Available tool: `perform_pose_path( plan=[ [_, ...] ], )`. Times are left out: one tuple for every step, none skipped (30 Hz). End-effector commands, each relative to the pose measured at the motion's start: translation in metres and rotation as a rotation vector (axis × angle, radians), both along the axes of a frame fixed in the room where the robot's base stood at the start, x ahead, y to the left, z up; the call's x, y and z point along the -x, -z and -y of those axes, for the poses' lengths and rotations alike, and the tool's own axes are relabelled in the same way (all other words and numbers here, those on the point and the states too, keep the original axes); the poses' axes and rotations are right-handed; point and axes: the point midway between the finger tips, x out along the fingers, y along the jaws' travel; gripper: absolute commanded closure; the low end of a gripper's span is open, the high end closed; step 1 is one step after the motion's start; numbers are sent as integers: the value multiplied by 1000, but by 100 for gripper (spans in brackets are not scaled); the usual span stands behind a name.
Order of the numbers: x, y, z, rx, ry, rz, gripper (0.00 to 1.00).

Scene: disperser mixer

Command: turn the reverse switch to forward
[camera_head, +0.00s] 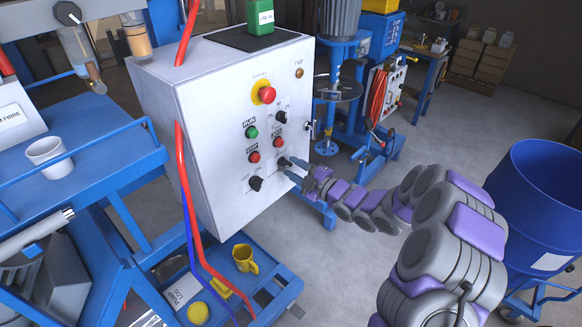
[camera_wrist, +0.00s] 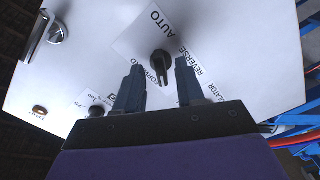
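The reverse switch is a black rotary knob (camera_wrist: 162,66) on the white panel, with FORWARD and REVERSE labels around it in the wrist view. In the head view it is at the lower right of the panel controls (camera_head: 282,162), partly covered by my fingers. My gripper (camera_head: 292,168) points at the panel from the right. In the wrist view my gripper (camera_wrist: 159,74) is open, with the knob showing in the gap between the two dark fingertips. I cannot tell whether either finger touches it. The knob's exact setting is unclear.
The control cabinet (camera_head: 150,95) also carries a red emergency stop (camera_head: 267,95), a green RUN button (camera_head: 251,132), red buttons and other black knobs, such as one at lower left (camera_head: 256,183). Red and blue cables hang along its edge. A blue drum (camera_head: 540,200) stands at right.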

Motion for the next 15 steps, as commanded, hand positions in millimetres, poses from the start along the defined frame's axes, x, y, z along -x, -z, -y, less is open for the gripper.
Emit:
perform_pose_path(
  plan=[
    [-3,0,-5,1,-1,1,62],
    [-4,0,-7,2,0,1,62],
    [-5,0,-10,3,-1,1,62],
    [-6,1,-12,4,-1,0,62],
    [-7,1,-12,4,-1,0,62],
    [-7,1,-13,4,0,-1,62],
    [-8,1,-14,4,0,-1,62],
    [-8,1,-14,5,0,-1,62],
    [-8,1,-15,5,0,-1,62],
    [-8,1,-15,5,1,-1,62],
    [-8,1,-15,5,0,-1,62],
    [-8,1,-15,5,0,-1,62],
    [-8,1,-15,5,0,-1,62],
    [-8,1,-14,4,0,-1,62],
    [-8,1,-14,4,0,-1,62]
  ],
)
